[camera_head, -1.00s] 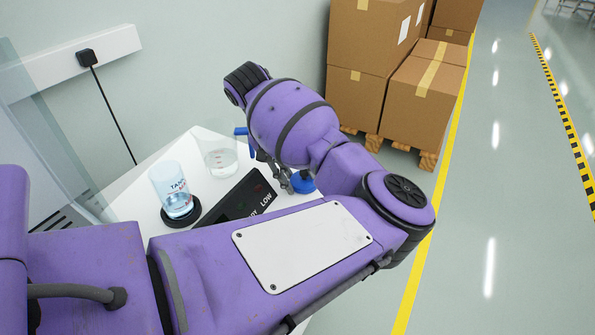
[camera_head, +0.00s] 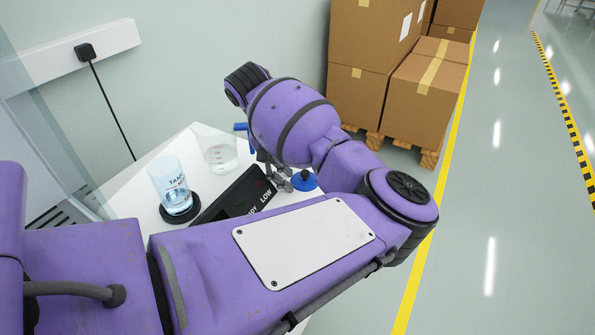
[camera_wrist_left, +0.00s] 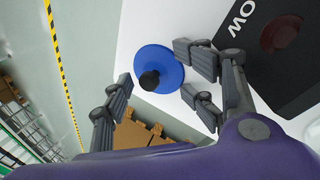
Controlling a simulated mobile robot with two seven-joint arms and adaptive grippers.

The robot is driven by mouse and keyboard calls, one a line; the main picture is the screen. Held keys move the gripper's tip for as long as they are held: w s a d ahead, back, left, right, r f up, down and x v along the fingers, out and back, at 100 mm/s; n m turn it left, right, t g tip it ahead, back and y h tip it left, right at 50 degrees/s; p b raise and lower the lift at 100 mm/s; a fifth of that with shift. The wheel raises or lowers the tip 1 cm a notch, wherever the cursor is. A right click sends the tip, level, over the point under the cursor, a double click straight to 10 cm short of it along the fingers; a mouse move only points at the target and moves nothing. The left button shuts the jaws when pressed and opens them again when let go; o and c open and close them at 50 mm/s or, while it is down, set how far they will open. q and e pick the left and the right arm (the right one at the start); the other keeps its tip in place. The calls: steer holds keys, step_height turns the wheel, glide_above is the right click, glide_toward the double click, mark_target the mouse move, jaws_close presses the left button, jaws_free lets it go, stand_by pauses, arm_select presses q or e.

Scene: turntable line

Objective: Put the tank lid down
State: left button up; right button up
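The tank lid (camera_head: 304,181) is a blue disc with a black knob. It is at the edge of the white table, right of the black panel. In the left wrist view the lid (camera_wrist_left: 165,63) shows face on, its rim overlapping the table's edge; I cannot tell how flat it rests. My left gripper (camera_head: 276,178) is just left of the lid in the head view. In the wrist view its fingers (camera_wrist_left: 153,82) are spread wide, with the knob between them and clear of them. The clear tank (camera_head: 171,188) stands on a black round base. My right gripper is not in view.
A clear beaker (camera_head: 218,154) with some liquid stands behind the panel (camera_head: 232,200), which reads "LOW". The white table (camera_head: 137,205) is small. Cardboard boxes (camera_head: 420,97) on a pallet stand beyond it. The floor at right is clear.

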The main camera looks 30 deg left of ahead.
arm_select(q)
steer(key=shift+a+r+p, duration=0.2)
steer(key=shift+r+p, duration=0.4)
steer(key=shift+r, duration=0.55)
steer(key=p+v, duration=0.1)
steer(key=v, duration=1)
